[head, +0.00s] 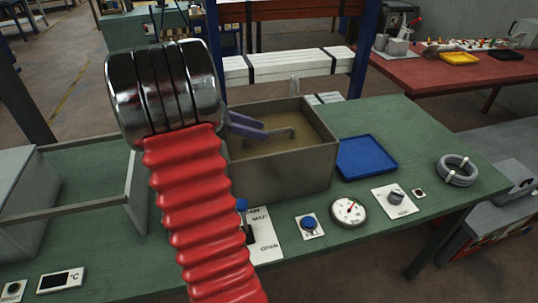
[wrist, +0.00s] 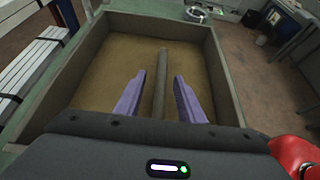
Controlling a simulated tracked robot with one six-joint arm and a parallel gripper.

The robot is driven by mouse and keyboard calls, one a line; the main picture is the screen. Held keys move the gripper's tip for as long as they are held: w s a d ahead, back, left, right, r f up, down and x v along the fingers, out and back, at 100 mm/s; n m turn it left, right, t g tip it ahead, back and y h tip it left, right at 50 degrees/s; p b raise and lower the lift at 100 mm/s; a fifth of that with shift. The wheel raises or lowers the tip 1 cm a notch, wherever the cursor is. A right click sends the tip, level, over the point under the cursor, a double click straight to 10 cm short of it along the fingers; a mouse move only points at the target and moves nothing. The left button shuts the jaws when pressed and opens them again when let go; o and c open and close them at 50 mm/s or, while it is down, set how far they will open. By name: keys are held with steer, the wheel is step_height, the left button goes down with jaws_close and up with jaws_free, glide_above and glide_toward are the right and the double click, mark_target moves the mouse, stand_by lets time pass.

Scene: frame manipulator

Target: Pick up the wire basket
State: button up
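A grey rod, apparently the wire basket's handle (head: 278,133), shows above the murky brown contents of an open grey tank (head: 285,173). No basket mesh is visible; the rest is hidden. My gripper (head: 266,130) has purple fingers and reaches over the tank from the left, with its tips near the handle. In the wrist view, the handle (wrist: 161,82) runs lengthwise between the two fingers of my gripper (wrist: 159,78), with a gap on each side. The fingers are apart and nothing is clamped. I cannot tell their exact height against the rod.
The tank's walls (wrist: 222,85) surround the gripper. A blue tray (head: 366,158) stands right of the tank. A dial gauge (head: 348,211), a knob (head: 395,198) and a blue button (head: 309,225) line the front of the green table (head: 440,150). A grey coil (head: 457,170) lies farther right.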

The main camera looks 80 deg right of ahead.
steer(key=x, duration=0.4)
steer(key=shift+s, duration=0.25)
jaws_close()
stand_by(0.5)
stand_by(1.0)
